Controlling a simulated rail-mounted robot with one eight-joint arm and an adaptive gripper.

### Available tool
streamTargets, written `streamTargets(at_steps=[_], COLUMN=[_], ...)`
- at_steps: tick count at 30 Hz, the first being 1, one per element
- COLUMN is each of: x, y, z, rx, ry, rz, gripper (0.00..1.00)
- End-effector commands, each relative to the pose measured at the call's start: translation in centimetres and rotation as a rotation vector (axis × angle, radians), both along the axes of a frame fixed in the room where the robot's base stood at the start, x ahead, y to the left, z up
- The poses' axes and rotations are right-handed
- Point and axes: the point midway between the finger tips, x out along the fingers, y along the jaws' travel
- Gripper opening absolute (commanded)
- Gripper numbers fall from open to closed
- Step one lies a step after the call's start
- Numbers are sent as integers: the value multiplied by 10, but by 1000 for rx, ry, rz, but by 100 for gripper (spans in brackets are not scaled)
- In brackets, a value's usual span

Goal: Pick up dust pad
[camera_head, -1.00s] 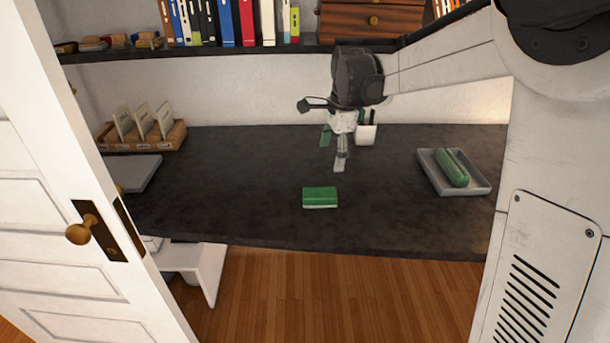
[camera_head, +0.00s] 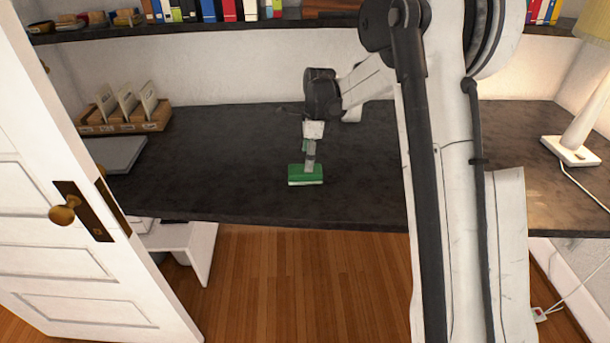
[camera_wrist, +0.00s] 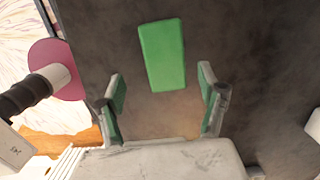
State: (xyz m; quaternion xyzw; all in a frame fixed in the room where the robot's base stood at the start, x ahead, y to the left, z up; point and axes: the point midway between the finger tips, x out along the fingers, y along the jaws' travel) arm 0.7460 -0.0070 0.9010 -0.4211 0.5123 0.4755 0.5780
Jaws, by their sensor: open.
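The dust pad (camera_head: 305,176) is a green block with a pale lower edge, lying flat on the dark desk near its front edge. It also shows in the wrist view (camera_wrist: 162,55), beyond the fingertips and roughly centred between them. My gripper (camera_head: 310,165) points down above the pad and overlaps it in the head view. In the wrist view my gripper (camera_wrist: 162,85) is open, with green-padded fingers spread to either side and nothing between them. I cannot tell the exact height of the fingertips above the pad.
The dark desk (camera_head: 220,150) is clear around the pad. A wooden card holder (camera_head: 125,120) and a grey flat item (camera_head: 118,155) are at the left. A lamp (camera_head: 575,145) stands at the right. A white door (camera_head: 85,190) stands at the left front.

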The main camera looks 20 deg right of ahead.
Motion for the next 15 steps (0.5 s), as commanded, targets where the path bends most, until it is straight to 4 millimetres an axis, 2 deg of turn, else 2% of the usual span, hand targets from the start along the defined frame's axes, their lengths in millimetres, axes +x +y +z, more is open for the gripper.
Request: streamTargets(at_steps=[8,15], x=[2,10], y=[2,4], z=[-15,-43], rx=[0,0], ry=[0,0], rz=[0,0], gripper=[71,71])
